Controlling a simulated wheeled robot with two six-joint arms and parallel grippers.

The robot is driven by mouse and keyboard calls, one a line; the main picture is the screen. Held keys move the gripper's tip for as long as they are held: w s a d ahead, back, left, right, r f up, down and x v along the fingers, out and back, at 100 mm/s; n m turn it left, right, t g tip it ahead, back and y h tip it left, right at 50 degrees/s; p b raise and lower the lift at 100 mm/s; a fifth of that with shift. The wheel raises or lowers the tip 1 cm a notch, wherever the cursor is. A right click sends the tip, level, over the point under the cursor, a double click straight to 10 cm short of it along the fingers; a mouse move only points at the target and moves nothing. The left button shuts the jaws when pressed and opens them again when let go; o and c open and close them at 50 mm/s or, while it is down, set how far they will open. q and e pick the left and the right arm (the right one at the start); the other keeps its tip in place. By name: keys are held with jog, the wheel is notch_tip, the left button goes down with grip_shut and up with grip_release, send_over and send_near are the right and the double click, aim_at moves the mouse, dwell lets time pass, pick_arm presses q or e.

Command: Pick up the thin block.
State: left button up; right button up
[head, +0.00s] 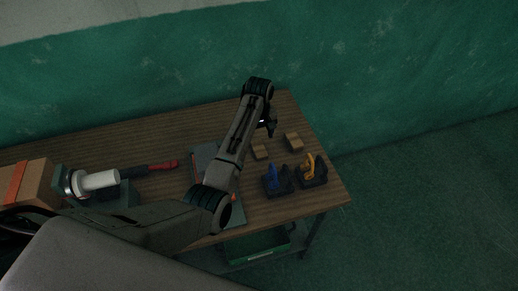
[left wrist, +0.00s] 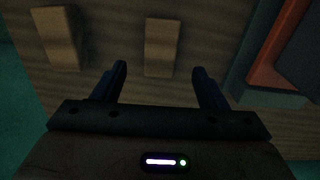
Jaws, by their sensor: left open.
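Two small light-brown blocks lie apart on the wooden table: one (head: 260,153) nearer the middle and one (head: 293,142) nearer the right edge. I cannot tell for sure which is the thin block. My left gripper (head: 269,126) hangs above the table beside them, partly hidden by its own arm. In the left wrist view the open, empty fingers (left wrist: 160,78) point toward the middle block (left wrist: 162,48), which lies ahead between their lines. The other block (left wrist: 56,40) is left of the fingers. My right gripper is not in view.
A blue-handled piece (head: 273,180) and a yellow one (head: 309,168) stand on dark bases near the blocks. A red-and-black tool (head: 150,168), a white cylinder (head: 97,180) and a cardboard box (head: 28,183) are to the left. The table's right edge is close to the blocks.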

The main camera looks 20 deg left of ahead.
aim_at(259, 147)
pick_arm(q)
notch_tip(259, 147, down, 5)
jog(key=shift+a+f+p, duration=0.1)
jog(key=shift+p, duration=0.65)
jog(key=shift+f, duration=0.3)
jog(key=shift+w, duration=0.1)
jog(key=c, duration=1.1)
